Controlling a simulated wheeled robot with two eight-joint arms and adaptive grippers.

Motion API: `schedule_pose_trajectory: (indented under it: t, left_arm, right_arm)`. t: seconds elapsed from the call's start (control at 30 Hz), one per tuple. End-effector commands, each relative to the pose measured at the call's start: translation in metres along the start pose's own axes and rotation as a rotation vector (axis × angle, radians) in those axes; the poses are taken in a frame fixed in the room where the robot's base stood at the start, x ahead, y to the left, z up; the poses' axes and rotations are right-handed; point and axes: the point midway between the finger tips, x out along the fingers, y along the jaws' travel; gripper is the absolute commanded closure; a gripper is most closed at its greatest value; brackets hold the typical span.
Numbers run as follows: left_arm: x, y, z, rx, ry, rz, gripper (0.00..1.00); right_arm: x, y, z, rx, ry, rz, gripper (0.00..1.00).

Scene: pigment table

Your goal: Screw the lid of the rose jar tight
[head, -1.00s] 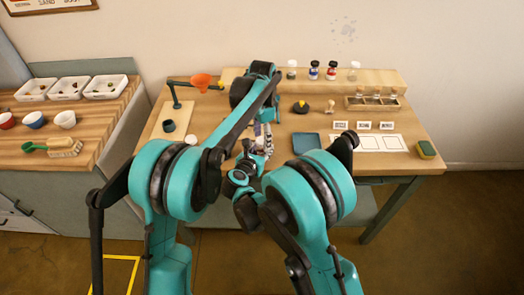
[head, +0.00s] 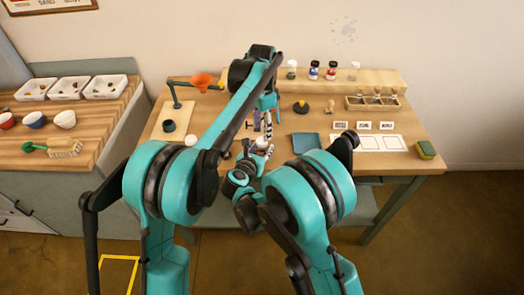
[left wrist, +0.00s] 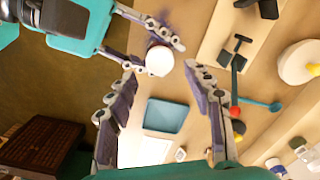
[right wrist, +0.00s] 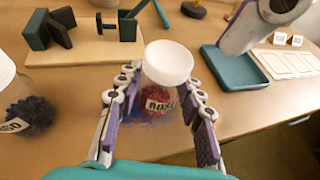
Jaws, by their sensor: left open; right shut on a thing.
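The rose jar (right wrist: 158,98), clear with red contents and a label, stands between the fingers of my right gripper (right wrist: 153,85), which is shut on it. Its white lid (right wrist: 168,62) sits on top; I cannot tell how tightly it is seated. The lid also shows in the left wrist view (left wrist: 159,60), beyond the fingertips of my left gripper (left wrist: 161,70). My left gripper is open and empty, apart from the lid. In the head view the arms largely hide the jar.
A second jar with dark blue contents (right wrist: 28,112) stands left of the rose jar in the right wrist view. A blue tray (right wrist: 234,66) lies to the right. A wooden board with dark stands (right wrist: 85,50) is behind. Reddish and bluish powder marks the table around the jar.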

Motion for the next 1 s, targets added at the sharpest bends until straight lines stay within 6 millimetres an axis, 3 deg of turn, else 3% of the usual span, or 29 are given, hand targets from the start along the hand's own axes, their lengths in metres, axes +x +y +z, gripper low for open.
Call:
schedule_pose_trajectory:
  t: [0.17, 0.4, 0.6, 1.0]
  left_arm:
    - [-0.007, 0.000, 0.000, -0.220, 0.000, 0.000, 0.49]
    - [-0.023, 0.000, 0.000, -0.713, 0.000, 0.000, 0.49]
    - [-0.031, 0.000, 0.000, -1.006, 0.000, 0.000, 0.49]
    - [-0.034, 0.000, 0.000, -1.109, 0.000, 0.000, 0.49]
  right_arm:
    - [0.000, 0.000, 0.000, 0.000, 0.000, 0.000, 1.00]
    - [0.000, 0.000, 0.000, 0.000, 0.000, 0.000, 1.00]
    - [0.000, 0.000, 0.000, 0.000, 0.000, 0.000, 1.00]
    - [0.000, 0.000, 0.000, 0.000, 0.000, 0.000, 1.00]
